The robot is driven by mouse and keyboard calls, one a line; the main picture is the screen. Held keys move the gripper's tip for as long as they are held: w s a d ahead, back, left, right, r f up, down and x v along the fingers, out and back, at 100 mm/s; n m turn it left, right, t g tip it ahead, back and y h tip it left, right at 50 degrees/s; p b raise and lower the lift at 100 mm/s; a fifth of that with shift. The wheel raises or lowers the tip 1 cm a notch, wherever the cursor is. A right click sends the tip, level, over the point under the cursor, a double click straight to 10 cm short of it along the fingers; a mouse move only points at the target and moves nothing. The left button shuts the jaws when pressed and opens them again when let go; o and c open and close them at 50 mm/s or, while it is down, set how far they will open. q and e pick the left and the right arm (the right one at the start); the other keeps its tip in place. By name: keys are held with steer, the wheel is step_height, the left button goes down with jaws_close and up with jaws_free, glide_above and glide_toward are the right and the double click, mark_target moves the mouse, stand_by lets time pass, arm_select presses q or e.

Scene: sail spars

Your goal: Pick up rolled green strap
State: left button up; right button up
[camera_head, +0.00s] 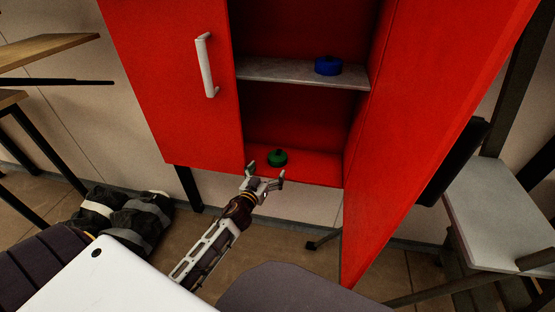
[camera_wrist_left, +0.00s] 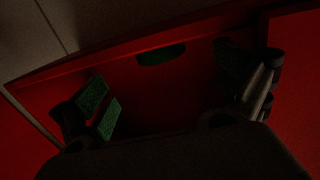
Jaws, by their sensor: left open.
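The rolled green strap (camera_head: 278,157) is a small dark green roll on the red bottom shelf of the open cabinet, near the front edge. In the left wrist view the green strap (camera_wrist_left: 161,54) shows as a dark green oval beyond the fingers. My left gripper (camera_head: 267,173) is open and empty, its fingertips at the cabinet's front edge, just short of the strap. The fingers carry green pads, and they stand to either side in the left wrist view (camera_wrist_left: 172,95). My right gripper is not in view.
A blue roll (camera_head: 328,65) lies on the grey upper shelf (camera_head: 290,72). A black and grey bag (camera_head: 135,222) is on the floor at left. A grey-topped table (camera_head: 500,215) is at right.

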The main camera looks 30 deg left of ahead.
mark_target(278, 155)
arm_select(q)
steer(key=shift+w+a, duration=0.1)
steer(key=shift+w, duration=2.15)
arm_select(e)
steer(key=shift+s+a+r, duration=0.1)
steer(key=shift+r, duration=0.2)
arm_select(q)
steer(key=shift+w, duration=0.1)
steer(key=shift+w+a+b, duration=0.1)
steer(key=shift+w+b, duration=0.2)
steer(key=shift+w, duration=0.45)
steer(key=shift+w+r, duration=0.1)
steer(key=shift+w, duration=0.55)
steer(key=shift+w+a, duration=0.1)
steer(key=shift+w, duration=1)
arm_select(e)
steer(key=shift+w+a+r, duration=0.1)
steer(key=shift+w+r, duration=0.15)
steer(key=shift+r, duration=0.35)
arm_select(q)
steer(key=shift+c, duration=0.3)
